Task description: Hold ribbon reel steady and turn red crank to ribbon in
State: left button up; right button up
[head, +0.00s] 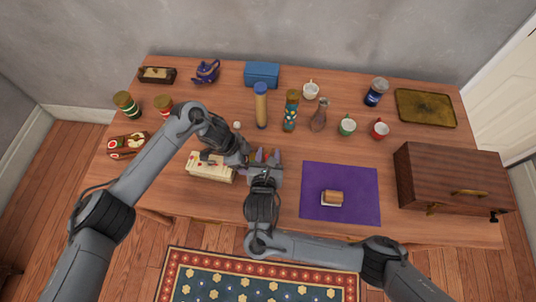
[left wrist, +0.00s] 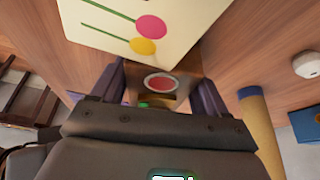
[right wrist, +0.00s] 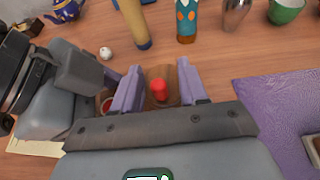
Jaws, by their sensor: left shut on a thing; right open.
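The ribbon reel shows in the left wrist view as a brown body with a round red end (left wrist: 160,83) between the fingers of my left gripper (head: 245,160). That gripper is shut on the reel, and its arm hides much of it in the head view. The red crank knob (right wrist: 159,90) shows in the right wrist view, in front of the reel's brown body. My right gripper (head: 266,155) is open, with one lilac finger on each side of the knob. I cannot tell whether either finger touches it.
A cream card or box with painted flowers (head: 210,168) lies left of the grippers. A yellow and blue cylinder (head: 261,106) and a patterned bottle (head: 290,111) stand behind. A purple mat (head: 340,178) with a small block lies right, before a wooden cabinet (head: 452,177).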

jog(key=shift+w+r+n+y, duration=0.15)
jog(key=shift+n+y, duration=0.25)
jog(key=shift+y, duration=0.1)
